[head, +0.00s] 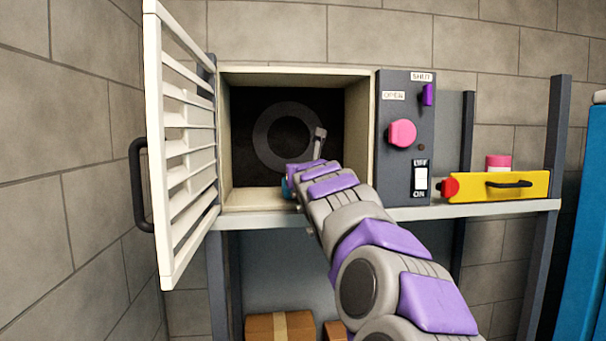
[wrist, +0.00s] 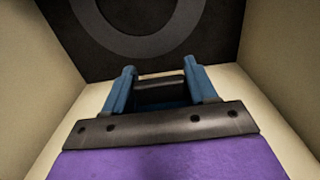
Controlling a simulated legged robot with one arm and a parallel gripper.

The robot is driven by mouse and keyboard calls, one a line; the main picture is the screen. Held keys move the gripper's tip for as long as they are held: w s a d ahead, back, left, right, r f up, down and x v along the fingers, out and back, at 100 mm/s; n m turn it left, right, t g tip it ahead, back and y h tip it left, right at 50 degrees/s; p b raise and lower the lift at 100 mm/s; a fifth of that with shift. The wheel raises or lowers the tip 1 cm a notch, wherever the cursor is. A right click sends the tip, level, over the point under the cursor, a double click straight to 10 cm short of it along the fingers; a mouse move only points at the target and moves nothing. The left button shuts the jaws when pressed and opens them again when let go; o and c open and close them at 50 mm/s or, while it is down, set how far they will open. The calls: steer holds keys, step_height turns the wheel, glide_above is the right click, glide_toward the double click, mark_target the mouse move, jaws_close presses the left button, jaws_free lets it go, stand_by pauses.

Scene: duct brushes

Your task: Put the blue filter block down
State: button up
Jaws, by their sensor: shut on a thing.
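My gripper (head: 300,172) reaches into the open mouth of a cream duct box, low and near its floor. In the wrist view two blue uprights stand at the end of my gripper (wrist: 162,84). The blue filter block (wrist: 160,102) shows between them, dark along its top edge, and the jaws are shut on it. In the head view only a small blue patch shows at my gripper's left side; my arm hides the rest. I cannot tell whether the block touches the box floor (head: 250,199).
The box's louvred door (head: 182,150) stands swung open at the left. A dark ring (head: 262,140) marks the back wall. At the right are a control panel (head: 405,165) with a pink knob, and a yellow case (head: 510,187) on the shelf. Cardboard boxes (head: 262,326) sit below.

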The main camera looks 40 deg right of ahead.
steer(key=shift+a, duration=0.15)
steer(key=o, duration=1)
steer(key=shift+o, duration=0.2)
steer(key=shift+s+a, duration=0.2)
steer(key=shift+s, duration=0.25)
steer(key=b+v, duration=0.3)
steer(key=v, duration=0.8)
steer(key=shift+f, duration=0.1)
